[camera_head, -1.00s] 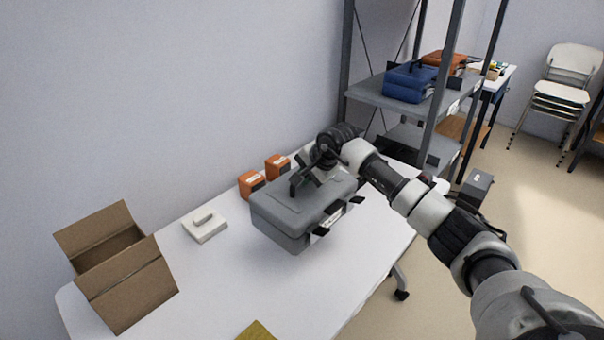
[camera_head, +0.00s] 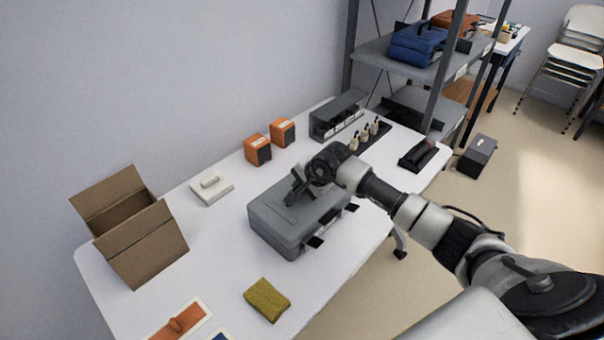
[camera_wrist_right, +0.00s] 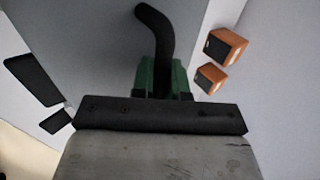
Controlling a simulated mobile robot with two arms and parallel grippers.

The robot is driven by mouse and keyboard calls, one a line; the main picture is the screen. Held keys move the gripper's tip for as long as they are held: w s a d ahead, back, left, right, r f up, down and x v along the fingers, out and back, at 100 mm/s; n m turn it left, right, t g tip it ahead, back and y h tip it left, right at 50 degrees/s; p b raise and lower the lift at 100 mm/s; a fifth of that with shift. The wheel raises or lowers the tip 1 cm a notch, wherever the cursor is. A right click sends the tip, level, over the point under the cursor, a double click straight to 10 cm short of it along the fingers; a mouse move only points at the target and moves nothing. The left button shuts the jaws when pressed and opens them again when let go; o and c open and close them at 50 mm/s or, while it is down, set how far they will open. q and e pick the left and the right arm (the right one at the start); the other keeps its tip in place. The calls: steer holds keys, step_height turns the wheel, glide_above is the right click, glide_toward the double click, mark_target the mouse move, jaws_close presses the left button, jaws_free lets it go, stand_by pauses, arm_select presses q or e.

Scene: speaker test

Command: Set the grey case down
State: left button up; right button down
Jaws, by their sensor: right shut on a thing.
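The grey case (camera_head: 275,224) lies flat, lid up, over the middle of the white table (camera_head: 225,245), with its dark latches toward the front right. Its underside is at or very close to the table top; I cannot tell whether it touches. My right gripper (camera_head: 298,190) is above the lid, shut on the case's dark handle. In the right wrist view, the gripper's green fingers (camera_wrist_right: 162,78) close around the curved black handle (camera_wrist_right: 155,35), with the grey lid (camera_wrist_right: 100,50) behind. My left gripper is not in view.
Orange speakers (camera_head: 257,149) stand behind the case, a pale device (camera_head: 212,188) and an open cardboard box (camera_head: 145,245) to its left. An olive cloth (camera_head: 267,300) lies in front. A dark rack (camera_head: 338,115) and small pale pieces (camera_head: 364,137) are beyond. Shelving (camera_head: 395,60) stands back right.

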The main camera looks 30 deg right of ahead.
steer(key=c, duration=1.5)
jaws_free()
steer(key=o, duration=0.4)
steer(key=b+v, duration=0.1)
steer(key=v, duration=1.1)
steer(key=shift+s, duration=0.15)
